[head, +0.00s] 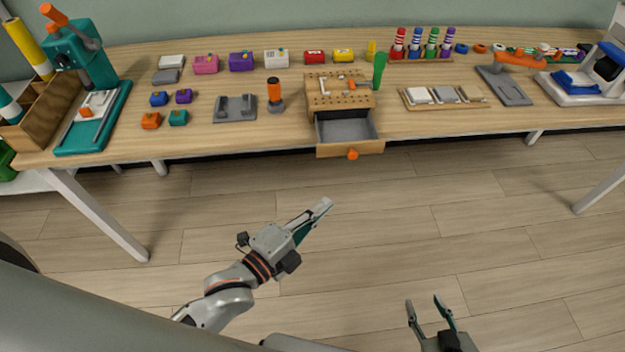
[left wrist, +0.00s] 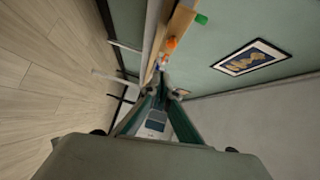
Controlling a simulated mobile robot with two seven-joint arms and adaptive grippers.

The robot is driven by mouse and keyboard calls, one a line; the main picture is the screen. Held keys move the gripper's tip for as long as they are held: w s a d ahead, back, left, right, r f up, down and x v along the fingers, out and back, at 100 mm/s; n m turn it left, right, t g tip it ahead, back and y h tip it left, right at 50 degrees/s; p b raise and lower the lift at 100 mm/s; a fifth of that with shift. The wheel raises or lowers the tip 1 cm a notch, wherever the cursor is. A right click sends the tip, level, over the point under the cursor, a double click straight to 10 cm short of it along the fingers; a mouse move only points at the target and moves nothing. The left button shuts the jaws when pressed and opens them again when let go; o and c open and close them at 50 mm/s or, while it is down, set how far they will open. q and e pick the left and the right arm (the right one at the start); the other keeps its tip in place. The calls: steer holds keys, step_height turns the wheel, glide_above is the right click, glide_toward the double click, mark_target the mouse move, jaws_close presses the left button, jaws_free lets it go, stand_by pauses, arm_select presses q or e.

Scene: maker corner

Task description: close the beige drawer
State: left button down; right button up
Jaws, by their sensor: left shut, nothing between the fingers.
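The beige drawer (head: 350,148) sticks out, open, from the small beige unit (head: 338,91) at the table's front edge. Its grey inside looks empty, and an orange knob (head: 352,154) sits on its front. My left gripper (head: 323,209) is shut and empty, over the floor in front of the table, below and apart from the drawer. In the left wrist view the fingers (left wrist: 154,88) come together, with an orange knob (left wrist: 171,43) beyond them. My right gripper (head: 430,303) is open and empty, low at the bottom right, far from the drawer.
The table (head: 290,130) holds an orange-topped tool (head: 275,95) left of the unit and a tray of blocks (head: 443,96) to its right. A green tool (head: 379,68) stands by the unit. The space between the table and my arms is clear.

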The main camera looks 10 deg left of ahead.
mark_target(337, 134)
arm_select(q)
steer(key=w+d+m+b, duration=0.1)
steer(key=w+d, duration=0.2)
steer(key=w, duration=0.9)
steer(key=shift+d+r+m+h, duration=0.3)
steer(key=shift+r, duration=0.1)
steer(key=shift+w+a, duration=0.1)
steer(key=shift+w, duration=0.2)
steer(key=w+a, duration=0.1)
steer(key=w, duration=0.2)
steer(key=w+a, duration=0.1)
steer(key=w, duration=0.3)
steer(key=w+a+b, duration=0.1)
steer(key=w, duration=0.2)
steer(key=shift+w+a+f, duration=0.15)
steer(key=shift+w+a, duration=0.05)
steer(key=shift+a, duration=0.1)
steer(key=shift+w+a, duration=0.1)
steer(key=shift+w, duration=0.15)
steer(key=shift+w+a+r+t, duration=0.1)
steer(key=shift+a+r+t, duration=0.05)
steer(key=shift+r+t, duration=0.15)
